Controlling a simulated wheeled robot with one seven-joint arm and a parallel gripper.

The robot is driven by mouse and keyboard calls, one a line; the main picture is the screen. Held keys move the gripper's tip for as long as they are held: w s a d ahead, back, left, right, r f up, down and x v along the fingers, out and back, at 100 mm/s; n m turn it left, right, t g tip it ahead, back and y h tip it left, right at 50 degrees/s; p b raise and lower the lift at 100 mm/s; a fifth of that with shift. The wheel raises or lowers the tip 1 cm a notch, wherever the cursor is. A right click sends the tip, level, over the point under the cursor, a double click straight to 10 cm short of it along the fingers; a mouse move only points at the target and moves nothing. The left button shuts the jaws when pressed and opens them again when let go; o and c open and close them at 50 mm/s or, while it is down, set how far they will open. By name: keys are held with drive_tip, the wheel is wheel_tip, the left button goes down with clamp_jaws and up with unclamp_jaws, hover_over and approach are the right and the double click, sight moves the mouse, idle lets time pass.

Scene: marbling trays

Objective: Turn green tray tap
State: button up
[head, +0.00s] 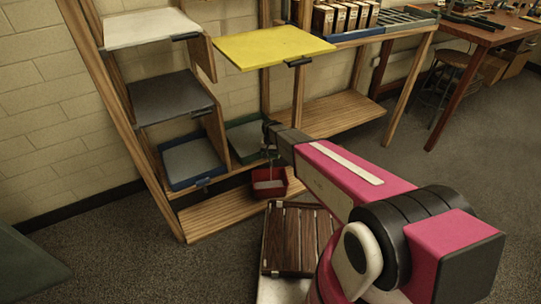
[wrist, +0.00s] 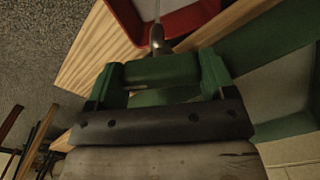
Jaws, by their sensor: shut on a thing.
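The green tray (head: 245,140) sits on the rack right of a blue tray, its right side hidden by my arm. In the wrist view its green rim and grey inside (wrist: 285,90) show at right. My gripper (head: 270,143) is at the tray's front right side. In the wrist view my gripper (wrist: 160,80) is shut on the green tap (wrist: 160,72), a green block between the fingers. A metal spout (wrist: 157,38) points from it toward a red bin. The tap's exact turn is hard to tell.
The red bin (head: 276,189) stands on the low wooden shelf (head: 220,212) below my gripper. The blue tray (head: 190,162), a dark tray (head: 172,97) and a yellow tray (head: 272,47) are on the rack. A slatted wooden piece (head: 290,238) lies close beneath my arm.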

drive_tip(key=m, duration=0.4)
drive_tip(key=shift+m, duration=0.3)
drive_tip(key=shift+o, duration=0.2)
drive_tip(key=m, duration=0.3)
drive_tip(key=shift+w+m, duration=0.3)
drive_tip(key=shift+w, duration=0.45)
drive_tip(key=o, duration=0.8)
drive_tip(key=shift+s+a, duration=0.4)
drive_tip(key=shift+s, duration=0.25)
drive_tip(key=shift+o, duration=0.2)
drive_tip(key=shift+s+d+r, duration=0.1)
drive_tip(key=shift+s+r, duration=0.2)
drive_tip(key=shift+r, duration=0.55)
drive_tip(key=shift+s+r, duration=0.25)
drive_tip(key=shift+r, duration=0.65)
drive_tip(key=shift+s+d+r, duration=0.1)
drive_tip(key=shift+s+r, duration=0.2)
drive_tip(key=shift+r, duration=0.55)
wheel_tip(320, 180, up, 7)
drive_tip(key=shift+w+a+r, duration=0.15)
drive_tip(key=shift+a, duration=0.05)
